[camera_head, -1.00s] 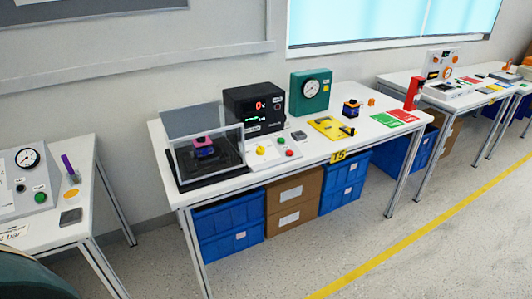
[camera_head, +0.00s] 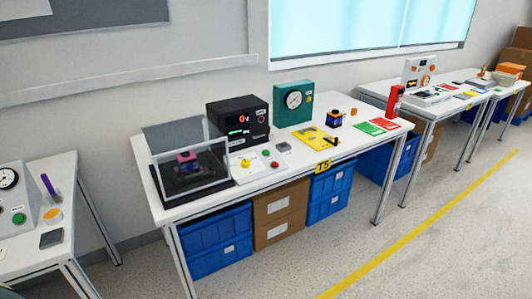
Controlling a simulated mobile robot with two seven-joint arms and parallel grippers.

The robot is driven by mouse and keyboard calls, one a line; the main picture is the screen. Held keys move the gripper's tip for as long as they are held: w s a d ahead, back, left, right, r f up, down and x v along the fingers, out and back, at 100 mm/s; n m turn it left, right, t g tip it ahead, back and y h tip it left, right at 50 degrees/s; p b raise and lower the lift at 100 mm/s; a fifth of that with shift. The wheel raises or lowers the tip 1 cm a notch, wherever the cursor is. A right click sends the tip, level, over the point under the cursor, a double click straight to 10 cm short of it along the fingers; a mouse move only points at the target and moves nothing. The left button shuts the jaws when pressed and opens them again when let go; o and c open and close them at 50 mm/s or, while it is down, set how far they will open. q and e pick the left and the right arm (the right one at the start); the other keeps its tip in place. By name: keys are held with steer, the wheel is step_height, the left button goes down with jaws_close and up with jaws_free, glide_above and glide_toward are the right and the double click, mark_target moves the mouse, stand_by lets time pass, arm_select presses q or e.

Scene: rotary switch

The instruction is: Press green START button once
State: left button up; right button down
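A small green button (camera_head: 266,153) sits on a white control panel (camera_head: 257,176) on the middle table, with a yellow knob (camera_head: 245,163) to its left and a red button (camera_head: 275,165) just below it. Another green button (camera_head: 18,218) is on a grey gauge box (camera_head: 20,195) on the left table. Labels on both are too small to read. Neither of my grippers is in view.
The middle table (camera_head: 215,205) also holds a clear-walled case (camera_head: 212,180), a black display unit (camera_head: 240,118), a teal gauge box (camera_head: 280,112) and a yellow plate (camera_head: 312,138). Floor (camera_head: 440,230) in front is clear.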

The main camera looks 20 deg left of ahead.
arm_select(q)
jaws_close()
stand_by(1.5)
